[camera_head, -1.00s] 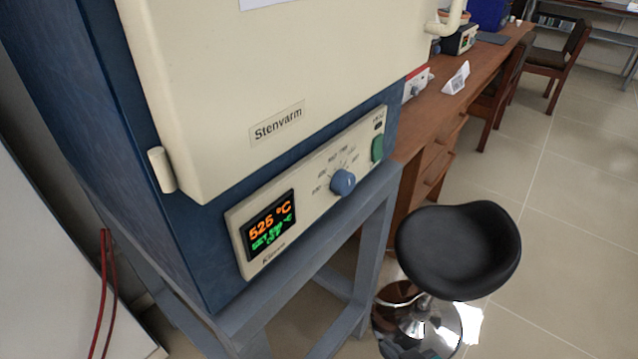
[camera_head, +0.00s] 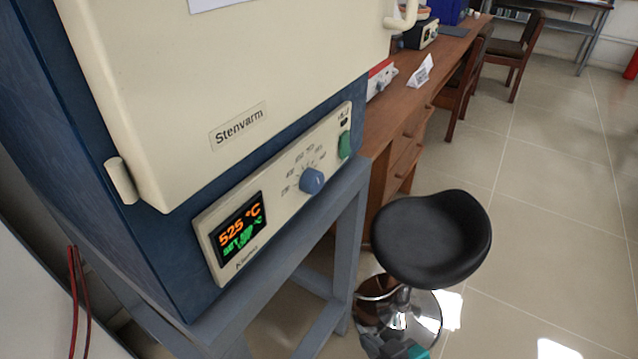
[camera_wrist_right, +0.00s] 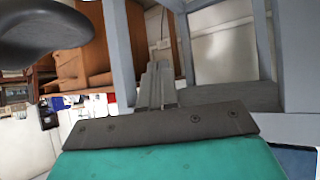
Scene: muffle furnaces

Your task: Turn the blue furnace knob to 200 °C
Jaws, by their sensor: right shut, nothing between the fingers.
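The blue furnace knob (camera_head: 312,181) is on the cream control panel (camera_head: 283,168) of the blue and cream Stenvarm furnace (camera_head: 240,80). Printed marks surround it, too small to read. The display (camera_head: 239,228) reads 525 °C in orange, with a green set line too blurred to read. My right gripper (camera_head: 388,344) shows only partly at the bottom edge, below and right of the knob and well apart from it. In the right wrist view its fingers (camera_wrist_right: 158,85) are shut and empty. My left gripper is not in view.
A green switch (camera_head: 344,145) is right of the knob. A grey stand (camera_head: 345,235) carries the furnace. A black stool (camera_head: 432,238) stands close on the right, near my right gripper. A wooden desk (camera_head: 410,100) runs behind. Open tiled floor lies to the right.

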